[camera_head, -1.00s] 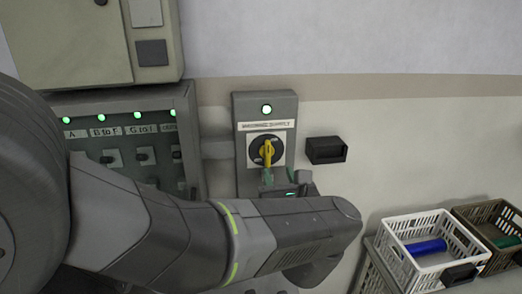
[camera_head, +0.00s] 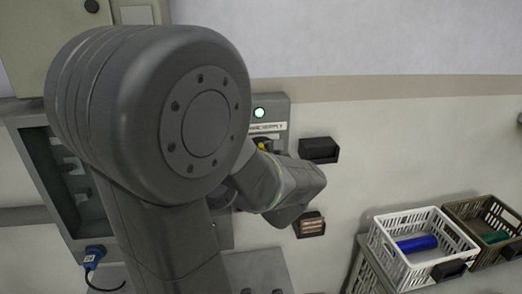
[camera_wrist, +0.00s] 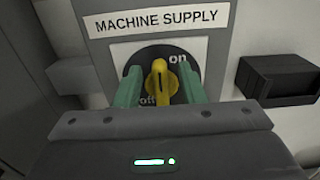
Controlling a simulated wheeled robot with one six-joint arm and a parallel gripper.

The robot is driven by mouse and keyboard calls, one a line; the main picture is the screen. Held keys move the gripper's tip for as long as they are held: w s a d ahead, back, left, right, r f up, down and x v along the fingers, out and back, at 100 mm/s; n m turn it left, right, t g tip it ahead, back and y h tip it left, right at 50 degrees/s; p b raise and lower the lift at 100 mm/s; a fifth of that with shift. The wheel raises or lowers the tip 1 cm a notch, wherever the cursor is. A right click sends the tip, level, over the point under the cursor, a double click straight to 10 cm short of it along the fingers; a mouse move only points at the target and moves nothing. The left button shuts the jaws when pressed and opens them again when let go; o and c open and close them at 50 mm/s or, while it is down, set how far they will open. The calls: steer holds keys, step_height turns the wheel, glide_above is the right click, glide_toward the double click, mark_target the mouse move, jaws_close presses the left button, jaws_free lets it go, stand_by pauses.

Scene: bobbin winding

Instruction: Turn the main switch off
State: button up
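The main switch (camera_wrist: 158,84) is a yellow rotary handle on a black round plate, under the label "MACHINE SUPPLY". "On" is printed at its upper right and "off" at its lower left. The handle stands close to upright in the wrist view. My gripper (camera_wrist: 160,88) is open, with one green finger on each side of the handle and a visible gap to each. In the head view my arm covers most of the switch box (camera_head: 283,105); only a bit of yellow handle (camera_head: 262,147) shows. My gripper is hidden there.
A green lamp (camera_head: 259,113) glows on the switch box. A black bin (camera_head: 319,149) is on the wall just right of it, and another bin (camera_head: 309,225) is lower. A white basket (camera_head: 457,243) holds a blue bobbin (camera_head: 417,244). A brown basket (camera_head: 476,211) stands beside it.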

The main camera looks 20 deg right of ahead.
jaws_close()
steer(key=shift+f, duration=0.25)
steer(key=shift+a+f+n+b, duration=0.2)
steer(key=shift+n+b, duration=0.3)
steer(key=shift+b, duration=0.45)
steer(key=shift+w+a+f+n+b, duration=0.1)
steer(key=shift+a+f+n+b, duration=0.3)
steer(key=shift+n+b, duration=3.1)
steer(key=shift+w+a+f+n+b, duration=0.15)
steer(key=shift+a+f+n+b, duration=0.2)
steer(key=shift+n+b, duration=3.05)
steer(key=shift+w+a+f+n+b, duration=0.1)
steer(key=shift+a+f+n+b, duration=0.25)
steer(key=shift+n+b, duration=3.15)
steer(key=m+b, duration=0.3)
steer(key=shift+m+b, duration=0.3)
steer(key=shift+b, duration=0.1)
